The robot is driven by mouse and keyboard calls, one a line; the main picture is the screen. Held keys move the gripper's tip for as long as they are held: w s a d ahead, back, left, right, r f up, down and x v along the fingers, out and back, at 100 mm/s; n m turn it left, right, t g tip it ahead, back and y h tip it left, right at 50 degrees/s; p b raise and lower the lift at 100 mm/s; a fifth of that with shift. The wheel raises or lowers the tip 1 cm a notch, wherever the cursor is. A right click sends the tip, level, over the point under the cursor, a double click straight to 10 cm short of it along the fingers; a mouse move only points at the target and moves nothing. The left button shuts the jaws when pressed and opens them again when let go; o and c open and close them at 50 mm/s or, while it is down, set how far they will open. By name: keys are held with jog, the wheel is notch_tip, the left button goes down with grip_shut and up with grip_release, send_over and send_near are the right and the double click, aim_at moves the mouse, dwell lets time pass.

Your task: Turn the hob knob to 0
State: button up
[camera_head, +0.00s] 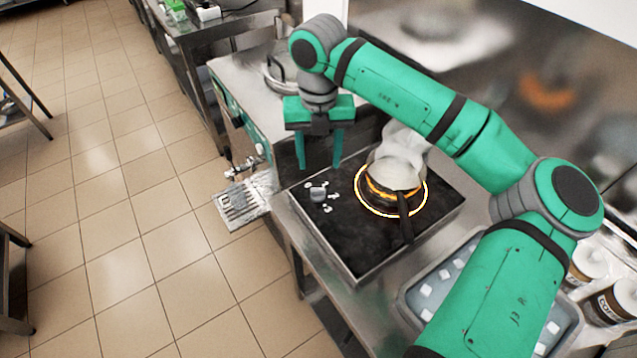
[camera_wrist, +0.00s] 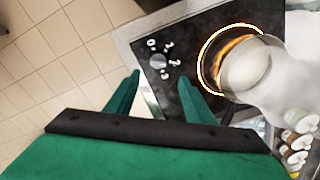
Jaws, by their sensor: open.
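The hob (camera_head: 345,252) is a black plate on a steel counter, with a glowing orange ring under a steaming pan (camera_head: 393,178). The hob knob (camera_head: 318,193) is a small grey knob at the hob's left, ringed by white marks. In the wrist view the knob (camera_wrist: 157,61) shows beyond my fingertips, with marks 0, 1, 2 and 3 around it; its pointer's setting is too small to tell. My gripper (camera_head: 319,168) is open and empty, pointing down above and behind the knob, apart from it. Its two green fingers also show in the wrist view (camera_wrist: 158,82).
The pan's dark handle (camera_head: 406,228) points toward the front of the hob. A grey tray (camera_head: 425,300) with white cubes stands right of the hob. A steel machine with a tap (camera_head: 245,165) stands behind left.

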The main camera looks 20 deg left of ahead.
aim_at(318, 189)
notch_tip(318, 189, down, 10)
jog(key=shift+s+a+r, duration=0.1)
dwell(0.4)
jog(key=c, duration=1)
